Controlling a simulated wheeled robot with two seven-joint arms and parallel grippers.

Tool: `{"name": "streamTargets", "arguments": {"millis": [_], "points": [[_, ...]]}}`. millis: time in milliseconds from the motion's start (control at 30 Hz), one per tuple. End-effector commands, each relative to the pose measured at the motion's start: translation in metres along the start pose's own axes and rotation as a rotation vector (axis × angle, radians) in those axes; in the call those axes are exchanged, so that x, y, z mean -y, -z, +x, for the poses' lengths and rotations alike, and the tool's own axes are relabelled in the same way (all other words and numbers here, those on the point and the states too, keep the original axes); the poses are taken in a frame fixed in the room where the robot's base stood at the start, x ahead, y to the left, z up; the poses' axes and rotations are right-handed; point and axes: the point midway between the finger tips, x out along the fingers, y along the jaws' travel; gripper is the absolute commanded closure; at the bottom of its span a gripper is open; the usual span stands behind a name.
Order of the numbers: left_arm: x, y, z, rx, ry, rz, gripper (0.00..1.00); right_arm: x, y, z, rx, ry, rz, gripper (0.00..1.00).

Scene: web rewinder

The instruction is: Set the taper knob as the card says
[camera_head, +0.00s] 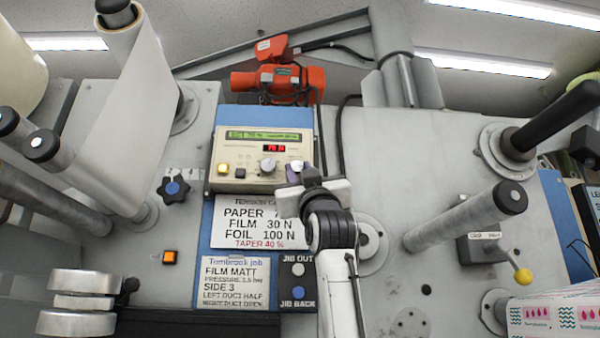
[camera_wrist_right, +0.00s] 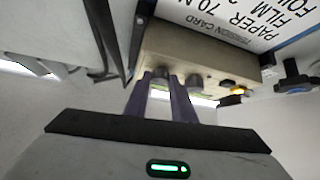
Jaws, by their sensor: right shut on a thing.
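The beige control box (camera_head: 233,178) has a green display (camera_head: 262,135), a red readout (camera_head: 274,148) and a light grey knob (camera_head: 268,165) near its middle. My right gripper (camera_head: 295,172) is at the box's right end and hides the knob there. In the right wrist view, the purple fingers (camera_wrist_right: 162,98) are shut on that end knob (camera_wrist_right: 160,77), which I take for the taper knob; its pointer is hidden. The middle knob (camera_wrist_right: 193,80) is beside them. The tension card (camera_head: 240,222) below reads "TAPER 40 %" in red. My left gripper is not in view.
A job card (camera_head: 235,283) and a jib button panel (camera_head: 298,282) are below. A black star knob (camera_head: 173,188) is left of the box, rollers (camera_head: 470,215) stick out on both sides, and an orange-red device (camera_head: 290,82) is above. A yellow-tipped lever (camera_head: 521,274) is at right.

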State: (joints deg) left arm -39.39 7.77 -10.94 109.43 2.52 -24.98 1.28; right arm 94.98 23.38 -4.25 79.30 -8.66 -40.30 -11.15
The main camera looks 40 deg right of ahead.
Motion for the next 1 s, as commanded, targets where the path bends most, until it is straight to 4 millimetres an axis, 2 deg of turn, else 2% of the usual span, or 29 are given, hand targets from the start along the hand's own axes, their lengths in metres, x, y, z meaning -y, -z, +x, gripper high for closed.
{"name": "streamTargets", "arguments": {"millis": [133, 167, 267, 633, 767, 1000], "points": [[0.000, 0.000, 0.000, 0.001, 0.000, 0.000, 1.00, 0.000, 0.000, 0.000, -0.001, 0.001, -0.001, 0.99], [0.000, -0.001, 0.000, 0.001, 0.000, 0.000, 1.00, 0.000, 0.000, 0.000, -0.001, 0.001, -0.001, 0.75], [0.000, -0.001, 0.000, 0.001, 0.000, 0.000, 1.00, 0.000, 0.000, 0.000, -0.001, 0.001, -0.001, 0.59], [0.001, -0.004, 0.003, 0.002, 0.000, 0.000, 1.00, 0.001, -0.001, -0.006, -0.002, 0.001, -0.001, 0.58], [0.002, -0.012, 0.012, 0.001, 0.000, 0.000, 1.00, 0.001, -0.003, -0.026, -0.003, 0.001, -0.001, 0.58], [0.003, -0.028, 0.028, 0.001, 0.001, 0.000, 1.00, 0.001, -0.003, -0.074, -0.003, 0.001, -0.001, 0.58]]}}
